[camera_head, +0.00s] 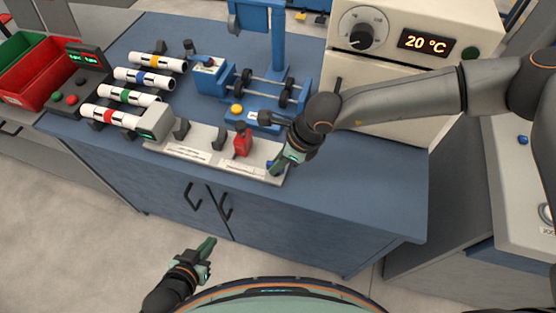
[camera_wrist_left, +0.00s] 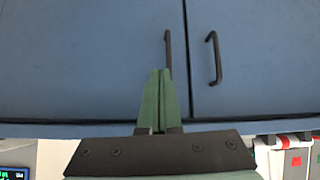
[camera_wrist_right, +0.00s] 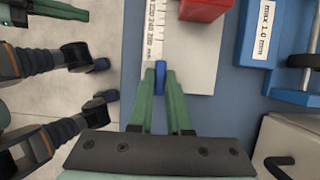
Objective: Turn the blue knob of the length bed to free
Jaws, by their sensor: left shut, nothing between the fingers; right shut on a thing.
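The length bed (camera_head: 205,158) is a long pale plate with a printed scale along the front edge of the blue bench, and it also shows in the right wrist view (camera_wrist_right: 196,72). A red block (camera_head: 242,140) stands on it. The blue knob (camera_wrist_right: 160,74) is at the bed's right end and looks like a narrow bar between my fingers. My right gripper (camera_head: 277,168) is shut on the blue knob. In the head view the fingers mostly hide the knob. My left gripper (camera_head: 211,243) is shut and empty, low in front of the cabinet doors.
Several white pipes with coloured bands (camera_head: 150,75) lie at the left of the bench. A blue roller device (camera_head: 250,85) stands behind the bed. An oven with a 20 °C display (camera_head: 425,41) is at the back right. The bench's right front is clear.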

